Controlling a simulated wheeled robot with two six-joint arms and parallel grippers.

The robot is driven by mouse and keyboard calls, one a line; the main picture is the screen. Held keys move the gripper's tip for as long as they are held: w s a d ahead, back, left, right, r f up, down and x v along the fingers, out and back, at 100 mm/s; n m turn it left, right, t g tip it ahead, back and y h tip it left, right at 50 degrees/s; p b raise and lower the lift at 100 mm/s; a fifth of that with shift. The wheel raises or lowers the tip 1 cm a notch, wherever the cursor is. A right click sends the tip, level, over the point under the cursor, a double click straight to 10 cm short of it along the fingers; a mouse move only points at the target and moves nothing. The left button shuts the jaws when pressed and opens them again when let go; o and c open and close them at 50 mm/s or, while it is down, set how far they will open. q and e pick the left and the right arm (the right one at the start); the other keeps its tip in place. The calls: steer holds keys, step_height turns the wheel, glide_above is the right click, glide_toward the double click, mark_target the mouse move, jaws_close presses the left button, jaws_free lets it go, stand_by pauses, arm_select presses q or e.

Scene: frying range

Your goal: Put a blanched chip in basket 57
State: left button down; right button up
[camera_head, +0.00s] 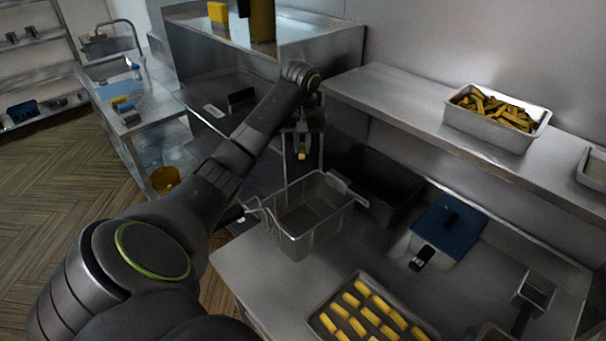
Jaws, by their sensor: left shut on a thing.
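My left gripper (302,148) is shut on a yellow chip (302,154) and holds it in the air just behind the wire basket (308,222). The basket stands at the front left of the steel counter and looks empty; no number can be read on it. A tray (322,327) of several yellow blanched chips (366,316) lies at the bottom of the view. My right gripper is out of view.
A dark open well (378,188) lies to the right of the basket. A blue-topped box (447,227) stands on the counter. A steel pan (488,133) of browned chips sits on the shelf above. A small square pan (535,292) is at the right.

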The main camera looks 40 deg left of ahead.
mark_target(302, 150)
arm_select(q)
step_height(302, 150, down, 3)
steer(key=shift+f, duration=0.15)
steer(key=shift+a+f, duration=0.2)
steer(key=shift+f, duration=0.4)
steer(key=shift+d, duration=0.15)
steer(key=c, duration=1.3)
jaws_free()
steer(key=shift+c, duration=0.2)
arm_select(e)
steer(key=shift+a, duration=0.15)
